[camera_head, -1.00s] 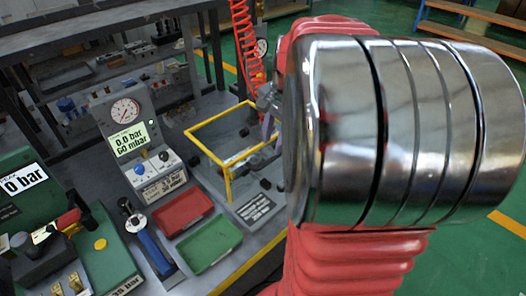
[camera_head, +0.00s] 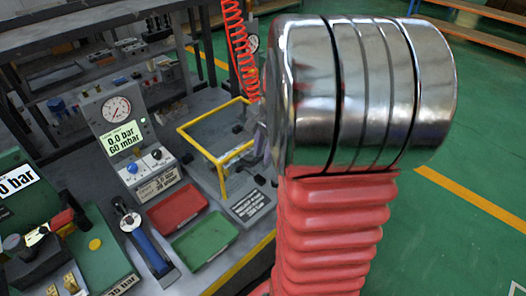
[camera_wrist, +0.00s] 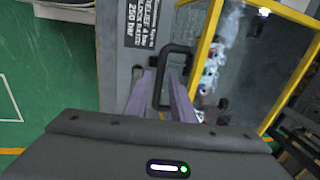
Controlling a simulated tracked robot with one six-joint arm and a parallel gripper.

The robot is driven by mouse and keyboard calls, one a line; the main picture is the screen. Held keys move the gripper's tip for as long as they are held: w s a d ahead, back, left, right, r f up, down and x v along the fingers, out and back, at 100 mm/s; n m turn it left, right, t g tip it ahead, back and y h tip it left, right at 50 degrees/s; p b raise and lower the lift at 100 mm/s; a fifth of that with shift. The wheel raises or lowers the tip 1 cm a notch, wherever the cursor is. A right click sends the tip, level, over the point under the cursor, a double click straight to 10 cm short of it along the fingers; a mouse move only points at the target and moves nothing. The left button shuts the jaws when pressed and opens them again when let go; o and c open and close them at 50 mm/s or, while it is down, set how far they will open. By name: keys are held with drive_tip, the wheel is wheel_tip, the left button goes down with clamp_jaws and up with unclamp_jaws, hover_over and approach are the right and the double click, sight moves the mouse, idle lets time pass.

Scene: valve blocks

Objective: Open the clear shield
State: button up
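The clear shield has a yellow frame (camera_head: 213,158) and stands lowered over a bay on the bench in the head view. In the wrist view its yellow frame (camera_wrist: 208,45) runs beside a black handle (camera_wrist: 177,48), with the clear panel to the right. My gripper (camera_wrist: 164,76) has two purple fingers, spread apart. The long bar of the handle shows between the fingertips; I cannot tell whether either finger touches it. In the head view my gripper is mostly hidden behind my arm.
A red tray (camera_head: 177,208) and a green tray (camera_head: 204,240) lie left of the shield. A gauge panel (camera_head: 121,125) reads 0.0 bar. A blue-handled tool (camera_head: 147,243) lies nearby. A red coiled hose (camera_head: 240,48) hangs behind. Green floor (camera_head: 450,120) is open at right.

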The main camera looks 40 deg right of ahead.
clamp_jaws()
drive_tip(key=shift+w+r, duration=0.1)
drive_tip(key=shift+r, duration=0.05)
idle(0.4)
